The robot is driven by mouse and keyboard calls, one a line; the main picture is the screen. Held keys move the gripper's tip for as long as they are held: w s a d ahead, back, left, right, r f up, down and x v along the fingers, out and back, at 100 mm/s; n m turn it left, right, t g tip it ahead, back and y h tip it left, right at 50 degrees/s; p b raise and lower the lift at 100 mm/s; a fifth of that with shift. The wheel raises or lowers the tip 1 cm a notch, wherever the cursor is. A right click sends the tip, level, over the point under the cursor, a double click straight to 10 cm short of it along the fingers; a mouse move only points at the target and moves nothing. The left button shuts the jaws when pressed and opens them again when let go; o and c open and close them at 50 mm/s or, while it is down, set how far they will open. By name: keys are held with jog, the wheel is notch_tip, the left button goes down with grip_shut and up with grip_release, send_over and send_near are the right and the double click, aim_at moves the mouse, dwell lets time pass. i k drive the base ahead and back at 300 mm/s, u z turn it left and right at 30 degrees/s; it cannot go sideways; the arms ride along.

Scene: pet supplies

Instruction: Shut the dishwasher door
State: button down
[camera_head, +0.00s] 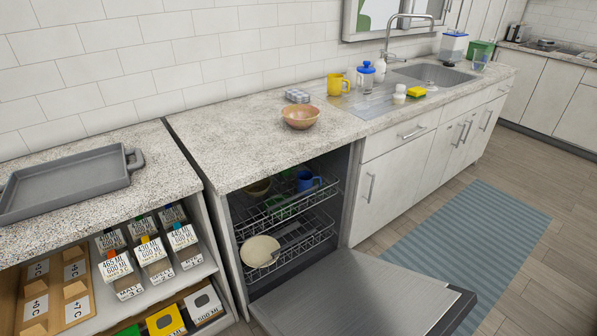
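The dishwasher door (365,293) is folded down and open, its grey inner face up, reaching out over the floor in front of the cabinet. The dishwasher's lower rack (306,243) holds a cream plate (260,251). The upper rack (324,193) holds a blue mug (307,180), a green item (279,206) and a bowl (258,188). Both racks appear to sit inside the cavity. My gripper is not in view.
Closed white cabinets (396,190) stand right of the dishwasher, and an open shelf with boxes (150,252) stands left. A striped blue rug (470,240) lies on the floor to the right. A bowl (300,117) sits on the counter above.

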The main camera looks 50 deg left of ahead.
aim_at(349, 292)
jog(key=u, duration=0.05)
jog(key=i, duration=1.6)
jog(key=u, duration=2.85)
jog(key=k, duration=0.8)
jog(key=u, duration=0.2)
